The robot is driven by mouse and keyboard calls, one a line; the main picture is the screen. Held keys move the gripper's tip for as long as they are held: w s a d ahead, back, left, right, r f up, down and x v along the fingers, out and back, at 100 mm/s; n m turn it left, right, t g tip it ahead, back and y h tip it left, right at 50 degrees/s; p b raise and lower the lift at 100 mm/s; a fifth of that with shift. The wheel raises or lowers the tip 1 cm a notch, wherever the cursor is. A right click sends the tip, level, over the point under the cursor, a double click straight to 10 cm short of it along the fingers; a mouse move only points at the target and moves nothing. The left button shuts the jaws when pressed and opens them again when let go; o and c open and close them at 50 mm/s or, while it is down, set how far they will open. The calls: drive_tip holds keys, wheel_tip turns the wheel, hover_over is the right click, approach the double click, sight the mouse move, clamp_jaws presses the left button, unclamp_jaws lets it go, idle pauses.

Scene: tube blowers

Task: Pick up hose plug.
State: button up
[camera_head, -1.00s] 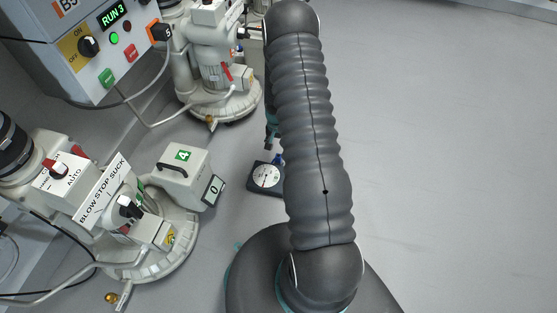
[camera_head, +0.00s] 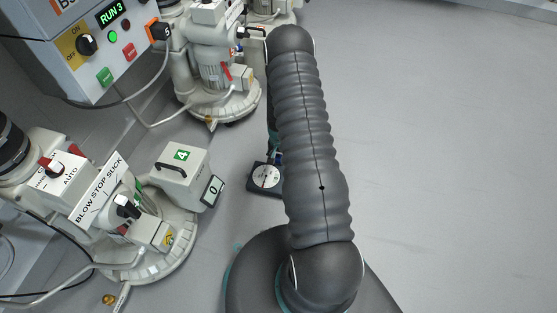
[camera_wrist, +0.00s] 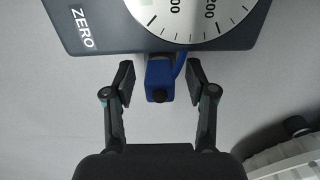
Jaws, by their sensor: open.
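The hose plug appears to be the small blue block (camera_wrist: 159,82) with a dark round end, in the wrist view. It sits at the near edge of the dark gauge (camera_wrist: 100,30), with a short blue piece beside it. My gripper (camera_wrist: 161,88) is open. Its two fingers stand on either side of the blue block, with a visible gap on each side. Nothing is held. In the head view the gauge (camera_head: 265,178) lies on the floor left of my arm, and my arm hides most of the gripper and the plug.
A grey box marked 4 (camera_head: 183,178) stands left of the gauge, beside a blower unit (camera_head: 150,250). Another blower (camera_head: 217,90) stands behind, near a control box (camera_head: 105,45). A round pale base (camera_wrist: 295,155) shows at lower right in the wrist view. The floor right of my arm is clear.

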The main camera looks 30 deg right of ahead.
clamp_jaws()
drive_tip(key=shift+r, duration=0.15)
drive_tip(key=shift+r, duration=0.3)
wheel_tip(320, 180, up, 4)
drive_tip(key=shift+s+d+f+p, duration=0.1)
drive_tip(key=shift+d+p, duration=0.05)
drive_tip(key=shift+p, duration=0.3)
drive_tip(key=s+d+r+p, duration=0.1)
drive_tip(key=s+d+r, duration=0.5)
drive_tip(key=s+d, duration=0.1)
drive_tip(key=shift+s+d+r, duration=0.15)
drive_tip(key=shift+s, duration=0.7)
drive_tip(key=shift+r, duration=0.15)
drive_tip(key=shift+r+p, duration=1.6)
drive_tip(key=shift+r, duration=1.05)
